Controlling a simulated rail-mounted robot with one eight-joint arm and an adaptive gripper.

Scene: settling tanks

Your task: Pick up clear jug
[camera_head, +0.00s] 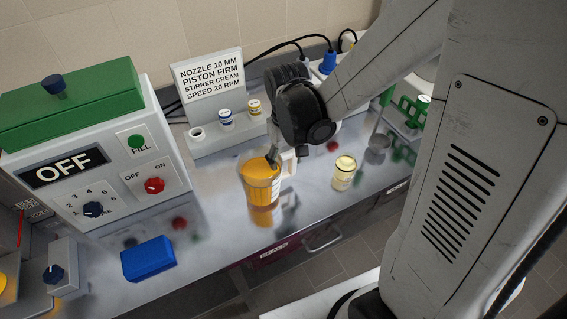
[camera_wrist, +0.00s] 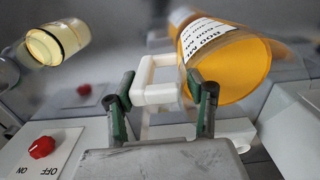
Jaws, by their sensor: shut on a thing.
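The clear jug (camera_head: 258,186) stands upright in the head view, filled with orange contents, with a white label and a white handle on its right side. In the wrist view the jug (camera_wrist: 232,68) shows its orange inside and printed label. My gripper (camera_head: 279,158) is at the handle side of the jug. In the wrist view my gripper (camera_wrist: 160,97) has its two green-and-dark fingers on either side of the white handle (camera_wrist: 153,92), shut on it. Whether the jug's base touches the metal counter is hard to tell.
A small cream jar (camera_head: 344,173) stands right of the jug. The control box (camera_head: 95,150) reading OFF is at left, with a blue block (camera_head: 148,259) in front. A sign rack (camera_head: 212,85) with small pots stands behind. A green tube rack (camera_head: 407,112) is at right.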

